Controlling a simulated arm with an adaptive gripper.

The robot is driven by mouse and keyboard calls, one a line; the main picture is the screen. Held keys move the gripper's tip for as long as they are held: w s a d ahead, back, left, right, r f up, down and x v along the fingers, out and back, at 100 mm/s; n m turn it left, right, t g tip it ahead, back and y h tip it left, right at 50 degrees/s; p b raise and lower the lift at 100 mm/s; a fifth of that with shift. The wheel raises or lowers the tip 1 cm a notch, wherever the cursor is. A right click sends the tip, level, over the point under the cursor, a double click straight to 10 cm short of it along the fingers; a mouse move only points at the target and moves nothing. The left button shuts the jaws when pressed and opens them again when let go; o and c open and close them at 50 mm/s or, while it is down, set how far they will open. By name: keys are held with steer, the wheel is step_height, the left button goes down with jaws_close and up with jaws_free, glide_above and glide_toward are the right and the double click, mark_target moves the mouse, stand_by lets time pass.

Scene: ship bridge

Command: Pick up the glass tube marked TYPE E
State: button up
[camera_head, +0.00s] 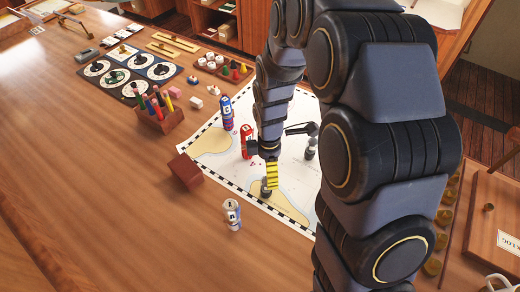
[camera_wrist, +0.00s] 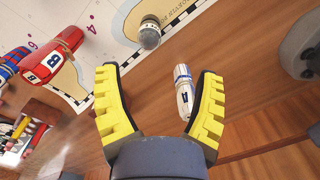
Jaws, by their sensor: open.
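Three labelled tubes stand in view. A white tube with blue bands (camera_head: 232,214) stands on the bare wood in front of the chart; it shows in the wrist view (camera_wrist: 184,90) between my fingers, nearer the right one. Its dark letter is too small to read surely. A red tube (camera_head: 246,141) on the chart carries a B in the wrist view (camera_wrist: 53,57). A blue tube (camera_head: 226,112) stands further back. I cannot make out TYPE E on any of them. My gripper (camera_head: 272,176) is open and empty above the chart; its yellow fingers (camera_wrist: 160,76) are spread wide.
A small grey-topped object (camera_wrist: 149,33) stands on the chart (camera_head: 214,163) near my fingers. A brown block (camera_head: 185,171) and a holder with coloured pegs (camera_head: 160,118) stand to the left. A wooden tray (camera_head: 492,235) lies at the right. The wood at the front left is clear.

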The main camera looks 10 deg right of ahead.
mark_target(265, 177)
steer(key=f, duration=0.1)
steer(key=w+f+n, duration=0.1)
steer(key=f+n, duration=0.1)
steer(key=shift+w+a+f, duration=0.1)
steer(key=shift+w+f, duration=0.25)
steer(key=shift+n, duration=0.3)
steer(key=f, duration=0.7)
steer(key=shift+s+d+f, duration=0.2)
steer(key=shift+f, duration=0.1)
jaws_close()
